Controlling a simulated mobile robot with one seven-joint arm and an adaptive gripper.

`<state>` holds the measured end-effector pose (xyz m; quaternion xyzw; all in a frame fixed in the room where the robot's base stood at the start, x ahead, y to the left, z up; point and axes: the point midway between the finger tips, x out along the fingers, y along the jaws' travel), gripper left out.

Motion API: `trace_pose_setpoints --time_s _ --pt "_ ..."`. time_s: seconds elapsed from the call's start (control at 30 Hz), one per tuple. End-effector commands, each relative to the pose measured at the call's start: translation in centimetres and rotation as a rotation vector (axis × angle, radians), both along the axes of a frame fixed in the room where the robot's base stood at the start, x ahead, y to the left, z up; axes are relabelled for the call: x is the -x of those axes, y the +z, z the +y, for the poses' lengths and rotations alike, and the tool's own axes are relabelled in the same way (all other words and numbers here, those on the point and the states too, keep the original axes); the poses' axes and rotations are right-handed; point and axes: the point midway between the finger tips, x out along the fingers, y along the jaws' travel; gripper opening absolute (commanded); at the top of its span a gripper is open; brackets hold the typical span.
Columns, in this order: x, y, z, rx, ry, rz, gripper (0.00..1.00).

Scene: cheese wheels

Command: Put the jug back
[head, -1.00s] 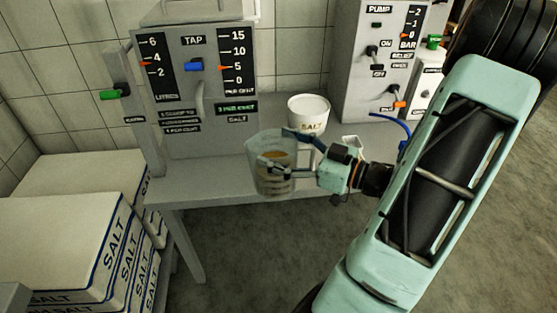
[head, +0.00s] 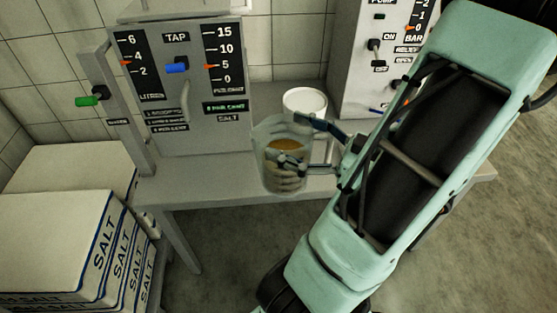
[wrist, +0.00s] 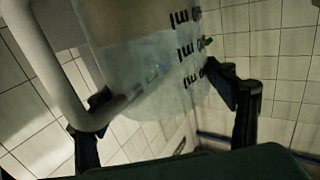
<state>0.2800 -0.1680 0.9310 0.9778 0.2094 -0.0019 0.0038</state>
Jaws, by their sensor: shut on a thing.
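The clear jug (head: 268,142) with some amber-brown content low inside shows in the head view, upright, in front of the table's edge area. I cannot tell whether the jug's base touches the table (head: 220,190).
The tap panel (head: 180,120) with blue and green levers stands at the table's back left. A white salt tub (head: 305,103) is just behind the jug. A pump panel (head: 375,70) stands at the back right. Salt sacks (head: 50,235) are stacked at the left.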

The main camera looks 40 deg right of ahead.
Motion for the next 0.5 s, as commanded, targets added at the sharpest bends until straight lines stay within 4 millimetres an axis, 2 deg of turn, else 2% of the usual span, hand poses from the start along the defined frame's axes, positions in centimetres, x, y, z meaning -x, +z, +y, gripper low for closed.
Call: trace_pose_setpoints --time_s 0.13,0.47,0.5 --pt "-1.3 -0.9 -1.0 -0.001 0.001 -0.004 0.19" --pt "-7.4 -4.2 -5.2 0.0 0.002 -0.005 0.19" --pt "-7.8 -5.1 -5.6 -0.002 0.001 -0.005 0.19"
